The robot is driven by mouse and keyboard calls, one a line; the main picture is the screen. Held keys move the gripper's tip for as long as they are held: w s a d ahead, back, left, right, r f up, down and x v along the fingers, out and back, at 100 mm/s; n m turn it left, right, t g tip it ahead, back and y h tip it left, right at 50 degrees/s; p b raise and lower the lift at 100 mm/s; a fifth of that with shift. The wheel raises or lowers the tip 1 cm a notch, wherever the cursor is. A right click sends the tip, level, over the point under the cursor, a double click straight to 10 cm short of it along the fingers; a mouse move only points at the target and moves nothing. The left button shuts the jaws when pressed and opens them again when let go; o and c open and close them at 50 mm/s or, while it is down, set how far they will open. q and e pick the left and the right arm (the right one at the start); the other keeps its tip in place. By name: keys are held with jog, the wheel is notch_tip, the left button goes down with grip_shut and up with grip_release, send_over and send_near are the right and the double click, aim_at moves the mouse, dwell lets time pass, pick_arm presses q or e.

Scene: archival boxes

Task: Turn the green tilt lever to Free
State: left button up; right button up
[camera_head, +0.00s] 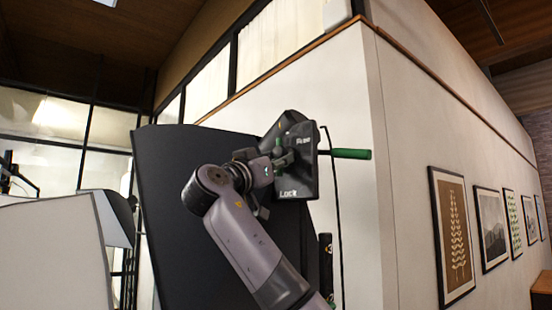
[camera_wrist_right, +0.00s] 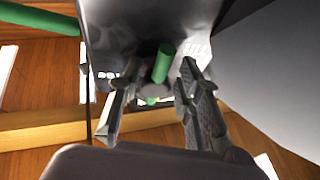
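A dark plate (camera_head: 300,180) reads "Free" at its top and "Lock" at its bottom. My right gripper (camera_head: 281,160) is at its face, between the two words, and hides part of it. In the right wrist view the fingers of my right gripper (camera_wrist_right: 160,72) stand apart. A short green lever (camera_wrist_right: 163,62) shows between the fingertips, with a gap visible on both sides. Whether a finger touches it I cannot tell. In the head view the gripper mostly hides this lever, so its exact setting is unclear. My left gripper is not in view.
A second green bar (camera_head: 351,153) sticks out to the right behind the plate; it also shows in the wrist view (camera_wrist_right: 40,18). A large dark panel (camera_head: 180,200) stands behind my arm. A thin dark cable (camera_head: 336,220) hangs beside the plate. Framed pictures (camera_head: 453,235) line the right wall.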

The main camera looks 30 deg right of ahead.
aim_at(286, 154)
jog(key=shift+s, duration=0.1)
grip_shut()
dwell(0.5)
jog(key=n+t+y, duration=0.1)
jog(key=n, duration=0.2)
jog(key=s+n+t+y+b, duration=0.1)
jog(key=n+y, duration=0.1)
jog(key=n, duration=0.2)
jog(key=r+n+y, duration=0.1)
jog(key=n, duration=0.2)
jog(key=shift+s+d+t+b, duration=0.1)
jog(key=shift+s+t+b, duration=0.05)
jog(key=shift+t+b, duration=0.25)
jog(key=n, duration=0.1)
jog(key=n+y+p, duration=0.1)
jog(key=n, duration=0.1)
jog(key=n+g+y, duration=0.1)
jog(key=n, duration=0.1)
jog(key=shift+s+r, duration=0.25)
jog(key=shift+r, duration=0.1)
jog(key=shift+r+n+y+p, duration=0.1)
jog(key=shift+n+y+p, duration=0.3)
jog(key=shift+n, duration=0.4)
jog(key=shift+r+n+g+y, duration=0.15)
jog(key=shift+n+g+y, duration=0.15)
jog(key=shift+n+g, duration=0.45)
jog(key=shift+d+n, duration=0.1)
jog(key=shift+n, duration=0.55)
